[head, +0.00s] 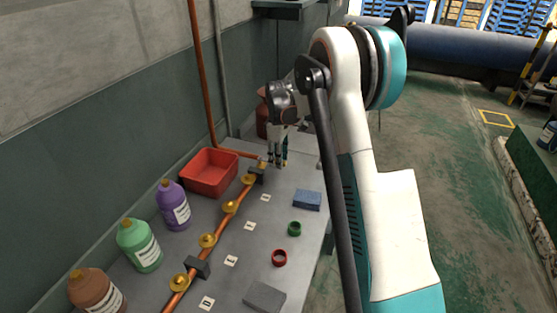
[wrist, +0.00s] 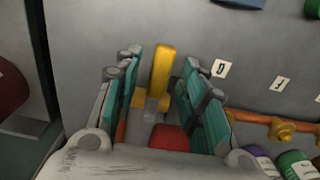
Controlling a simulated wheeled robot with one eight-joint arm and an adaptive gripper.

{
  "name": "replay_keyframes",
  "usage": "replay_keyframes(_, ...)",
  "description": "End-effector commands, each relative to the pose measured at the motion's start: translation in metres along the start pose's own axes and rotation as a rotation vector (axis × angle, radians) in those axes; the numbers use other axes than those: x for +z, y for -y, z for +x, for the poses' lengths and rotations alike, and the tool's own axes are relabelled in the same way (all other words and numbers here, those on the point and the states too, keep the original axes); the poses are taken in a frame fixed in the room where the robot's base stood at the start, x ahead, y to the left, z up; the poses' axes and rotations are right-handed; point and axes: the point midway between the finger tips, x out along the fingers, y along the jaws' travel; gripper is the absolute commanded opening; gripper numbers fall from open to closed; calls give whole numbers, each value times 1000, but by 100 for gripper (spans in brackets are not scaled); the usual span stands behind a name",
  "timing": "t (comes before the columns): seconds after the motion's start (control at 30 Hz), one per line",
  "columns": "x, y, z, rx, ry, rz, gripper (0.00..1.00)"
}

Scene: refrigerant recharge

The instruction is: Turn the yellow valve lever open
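The yellow valve lever (wrist: 161,70) shows in the wrist view as an upright yellow bar above a grey and yellow valve body. My gripper (wrist: 165,75) has its teal fingers apart, one on each side of the lever. I see a gap between the lever and each finger. In the head view my gripper (head: 278,158) points down at the far end of the bench, beside the end of the copper pipe (head: 224,213). The lever cannot be made out clearly there.
The grey bench (head: 250,265) carries a red bin (head: 209,172), a purple bottle (head: 173,205), a green bottle (head: 139,245) and a brown bottle (head: 95,291). A blue block (head: 307,200), a green ring (head: 294,229) and a red ring (head: 279,257) lie to the right. Brass fittings line the pipe.

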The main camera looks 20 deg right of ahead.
Motion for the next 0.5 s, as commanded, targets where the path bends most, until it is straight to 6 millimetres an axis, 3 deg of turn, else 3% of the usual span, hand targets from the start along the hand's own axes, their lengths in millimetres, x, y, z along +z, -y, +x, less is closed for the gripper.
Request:
replay_keyframes(0.33, 0, 0, 3, 0, 0, 0, 38)
replay_keyframes(0.5, 0, 0, 3, 0, 0, 0, 0)
